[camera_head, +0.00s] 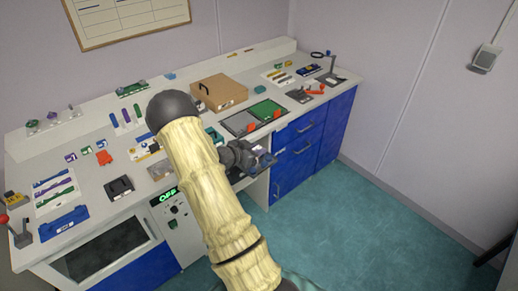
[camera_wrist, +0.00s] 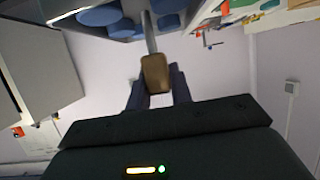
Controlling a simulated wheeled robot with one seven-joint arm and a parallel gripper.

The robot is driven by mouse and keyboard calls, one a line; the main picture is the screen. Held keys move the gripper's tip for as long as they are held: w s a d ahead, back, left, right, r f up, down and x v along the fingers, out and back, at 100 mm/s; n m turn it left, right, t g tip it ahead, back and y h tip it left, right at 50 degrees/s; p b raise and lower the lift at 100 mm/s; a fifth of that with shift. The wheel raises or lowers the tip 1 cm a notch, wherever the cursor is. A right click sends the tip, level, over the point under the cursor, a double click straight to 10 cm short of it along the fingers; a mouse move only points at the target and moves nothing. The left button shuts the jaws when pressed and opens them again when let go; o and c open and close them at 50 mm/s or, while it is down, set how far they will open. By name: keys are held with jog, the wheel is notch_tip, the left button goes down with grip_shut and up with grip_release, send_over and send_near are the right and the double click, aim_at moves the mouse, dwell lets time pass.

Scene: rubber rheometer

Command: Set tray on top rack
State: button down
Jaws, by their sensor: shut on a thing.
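My gripper (camera_wrist: 157,82) is shut on the brown handle (camera_wrist: 156,70) of a tray, with one dark finger on each side. A thin metal rod runs from the handle to the grey tray (camera_wrist: 143,33), where several blue round pieces (camera_wrist: 100,17) show at the top of the wrist view. In the head view my gripper (camera_head: 242,156) is in front of the bench's front edge, with a small blue-grey part, likely the tray (camera_head: 264,161), at its right. The tray is mostly hidden or cut off. I cannot make out a top rack in either view.
The long bench (camera_head: 90,165) carries a cardboard box (camera_head: 219,91), green and grey mats (camera_head: 265,110) and several small tools. Blue drawers (camera_head: 297,140) stand below at the right. A large grey panel (camera_wrist: 35,70) is close at the left in the wrist view. The floor (camera_head: 360,230) is clear.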

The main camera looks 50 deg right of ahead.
jog(key=shift+w+a+f+t, duration=0.2)
jog(key=shift+w+a+t, duration=0.1)
jog(key=shift+w+a+f+n+t, duration=0.25)
jog(key=shift+a+n+t, duration=0.3)
jog(key=shift+n, duration=0.15)
jog(key=w+a+f+n+t+y, duration=0.3)
jog(key=w+a+f+n+t, duration=0.15)
jog(key=a+n+t, duration=0.4)
jog(key=a+f+n+t+y, duration=0.2)
jog(key=a+n+y, duration=0.2)
jog(key=a, duration=1)
jog(key=a+f+n+t+y, duration=0.2)
jog(key=a+n+y, duration=0.3)
jog(key=a, duration=1)
jog(key=shift+s+y, duration=0.15)
jog(key=shift+y, duration=0.65)
